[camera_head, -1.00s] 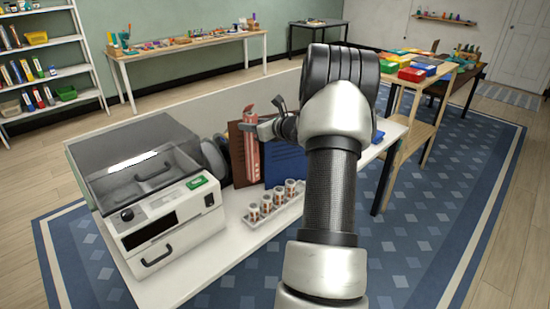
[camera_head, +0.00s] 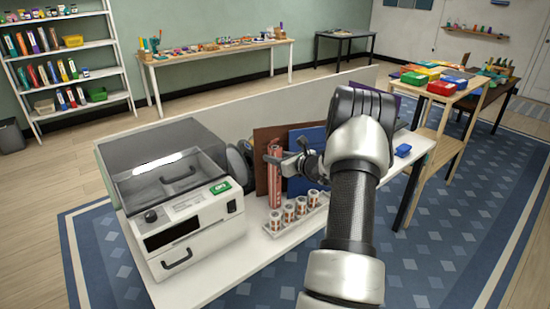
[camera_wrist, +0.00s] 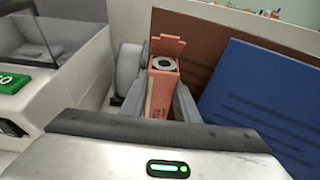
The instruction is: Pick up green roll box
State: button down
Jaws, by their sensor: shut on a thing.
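No green roll box shows. A tall, narrow salmon-red box (camera_head: 275,182) is in my gripper (camera_head: 281,158) at the white bench, beside the brown board. In the wrist view the box (camera_wrist: 162,90) stands upright between the two grey fingers (camera_wrist: 163,103), with its top flap up and a white roll visible inside. My gripper is shut on this box. Whether its base touches the bench top is hard to tell.
A grey-and-white machine with a clear lid (camera_head: 180,215) stands left on the bench. A small rack of rolls (camera_head: 297,213) sits just in front of the box. Brown (camera_head: 262,148) and blue (camera_wrist: 262,105) boards lean behind. A blue item (camera_head: 402,150) lies at the right.

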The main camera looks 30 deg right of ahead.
jog(key=shift+r, duration=0.1)
jog(key=c, duration=1.7)
grip_release()
jog(key=shift+f, duration=0.2)
jog(key=o, duration=0.3)
jog(key=shift+o, duration=0.2)
jog(key=shift+r, duration=0.15)
